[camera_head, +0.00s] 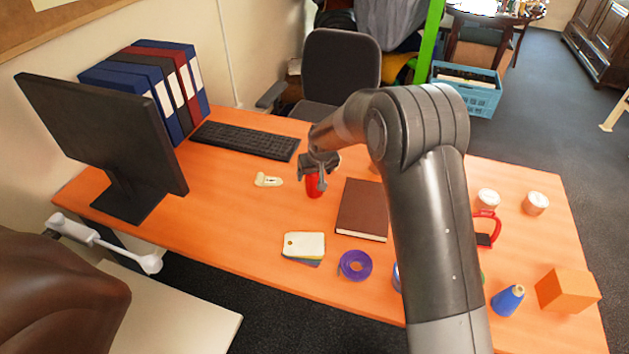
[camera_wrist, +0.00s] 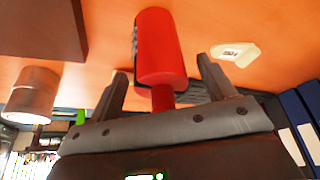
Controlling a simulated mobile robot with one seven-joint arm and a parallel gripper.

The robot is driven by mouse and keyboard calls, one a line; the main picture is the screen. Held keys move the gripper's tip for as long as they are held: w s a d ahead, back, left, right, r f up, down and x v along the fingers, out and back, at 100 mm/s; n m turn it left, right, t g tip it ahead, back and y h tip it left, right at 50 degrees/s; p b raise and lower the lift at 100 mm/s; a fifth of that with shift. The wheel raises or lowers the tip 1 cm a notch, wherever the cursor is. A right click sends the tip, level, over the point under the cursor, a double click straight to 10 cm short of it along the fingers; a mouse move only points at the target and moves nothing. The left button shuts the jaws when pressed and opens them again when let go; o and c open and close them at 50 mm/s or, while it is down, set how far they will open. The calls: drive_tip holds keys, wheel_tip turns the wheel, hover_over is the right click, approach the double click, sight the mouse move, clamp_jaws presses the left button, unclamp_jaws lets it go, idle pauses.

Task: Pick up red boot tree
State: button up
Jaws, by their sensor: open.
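The red boot tree (camera_head: 314,186) is on the orange desk (camera_head: 230,205), between a cream-coloured object and a brown book. In the head view my gripper (camera_head: 318,172) is right over it and partly covers it. In the wrist view the red boot tree (camera_wrist: 160,50) shows as a red cylinder with a narrower red part. That narrower part lies between the two spread fingers of my gripper (camera_wrist: 160,88). Gaps show on both sides, so the jaws are open around it without gripping it.
The brown book (camera_head: 362,209) lies close on the right and the cream object (camera_head: 268,180) on the left. A keyboard (camera_head: 245,140) and monitor (camera_head: 100,140) stand further left. Purple tape (camera_head: 354,265) and cards (camera_head: 304,246) lie nearer the front edge. My arm hides part of the desk.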

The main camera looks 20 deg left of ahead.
drive_tip(key=c, duration=1.2)
